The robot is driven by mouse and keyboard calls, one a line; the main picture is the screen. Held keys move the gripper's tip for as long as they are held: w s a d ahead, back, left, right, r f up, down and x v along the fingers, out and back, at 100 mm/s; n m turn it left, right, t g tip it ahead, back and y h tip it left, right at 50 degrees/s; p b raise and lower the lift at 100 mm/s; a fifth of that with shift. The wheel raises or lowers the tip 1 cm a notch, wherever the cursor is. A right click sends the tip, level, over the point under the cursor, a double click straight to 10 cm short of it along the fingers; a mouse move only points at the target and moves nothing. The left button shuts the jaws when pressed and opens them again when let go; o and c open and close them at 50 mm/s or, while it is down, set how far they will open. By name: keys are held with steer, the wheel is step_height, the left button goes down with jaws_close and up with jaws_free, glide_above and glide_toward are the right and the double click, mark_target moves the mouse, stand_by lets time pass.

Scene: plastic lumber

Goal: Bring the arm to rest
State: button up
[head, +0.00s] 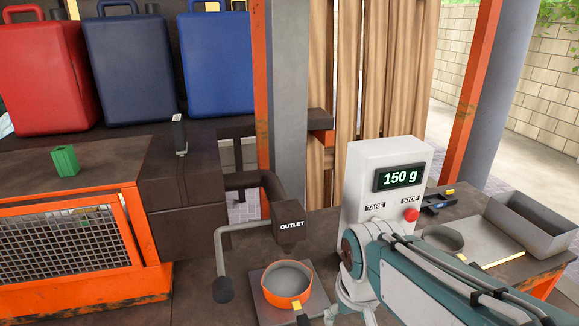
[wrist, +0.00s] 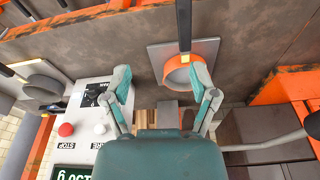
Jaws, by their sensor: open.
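My arm reaches in from the lower right in the head view. My gripper (head: 350,312) hangs downward in front of the white scale box, partly cut off by the lower edge. In the wrist view my gripper (wrist: 161,82) has its two fingers spread wide with nothing between them. An orange pan (head: 288,301) with a grey inside stands on a square plate under the outlet, left of my gripper. The pan (wrist: 178,78) also shows beyond the right finger in the wrist view, partly hidden by it.
The white scale box (head: 385,160) reads 150 g and has a red STOP button (head: 411,215). The dark outlet (head: 289,222) with a bent lever (head: 222,285) stands left of it. A grey tray (head: 535,228) is at right. An orange mesh-fronted machine (head: 65,245) fills the left.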

steer(key=s+d+r+m+t, duration=0.2)
steer(key=s+d, duration=0.3)
steer(key=s, duration=0.3)
steer(key=shift+d+r+t, duration=0.2)
steer(key=shift+r+t, duration=0.45)
steer(key=shift+t, duration=0.05)
